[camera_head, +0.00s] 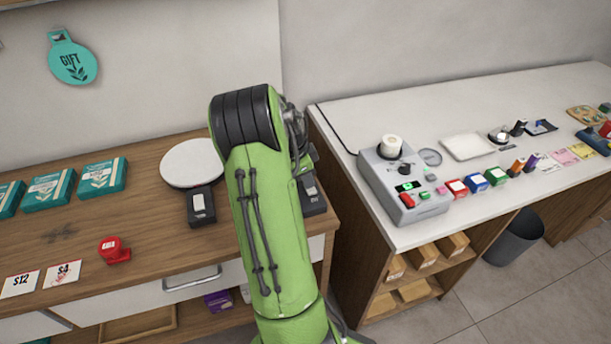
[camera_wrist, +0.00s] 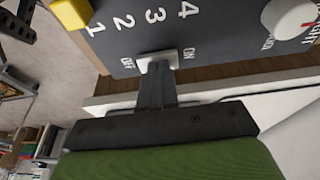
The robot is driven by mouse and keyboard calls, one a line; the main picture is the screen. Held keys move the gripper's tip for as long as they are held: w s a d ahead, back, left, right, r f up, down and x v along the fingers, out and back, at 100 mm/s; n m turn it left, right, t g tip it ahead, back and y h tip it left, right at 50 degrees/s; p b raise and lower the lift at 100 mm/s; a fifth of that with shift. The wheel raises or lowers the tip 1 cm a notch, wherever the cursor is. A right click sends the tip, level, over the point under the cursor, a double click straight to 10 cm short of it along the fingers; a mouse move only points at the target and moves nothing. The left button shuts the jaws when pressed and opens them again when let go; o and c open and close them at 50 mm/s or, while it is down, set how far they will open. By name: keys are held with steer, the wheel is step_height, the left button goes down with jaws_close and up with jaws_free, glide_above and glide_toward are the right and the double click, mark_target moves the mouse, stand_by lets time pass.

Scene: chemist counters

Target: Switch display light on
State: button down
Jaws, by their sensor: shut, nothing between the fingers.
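In the wrist view, a dark panel (camera_wrist: 222,42) carries the numbers 1 to 4 and the words OFF and ON. A small white switch piece (camera_wrist: 150,56) sits between OFF and ON. My gripper (camera_wrist: 158,68) is shut and empty, its fingertips right at the white piece; I cannot tell whether they touch. A yellow knob (camera_wrist: 72,13) and a white knob (camera_wrist: 288,18) are on the same panel. A dark box (camera_head: 314,203) shows partly behind the arm at the wooden counter's right end.
Another black box with a white switch (camera_head: 201,208) stands by a white disc (camera_head: 192,163) on the wooden counter (camera_head: 150,232). A red stamp (camera_head: 114,250) and teal gift boxes (camera_head: 101,178) lie left. A grey device (camera_head: 395,185) stands on the white counter to the right.

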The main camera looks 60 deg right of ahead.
steer(key=shift+r, duration=0.1)
step_height(320, 180, up, 4)
steer(key=p, duration=0.3)
steer(key=shift+s, duration=0.1)
steer(key=p+v, duration=0.1)
steer(key=v, duration=0.9)
steer(key=shift+w+d+b, duration=0.45)
steer(key=shift+w+b, duration=0.05)
steer(key=shift+b, duration=0.15)
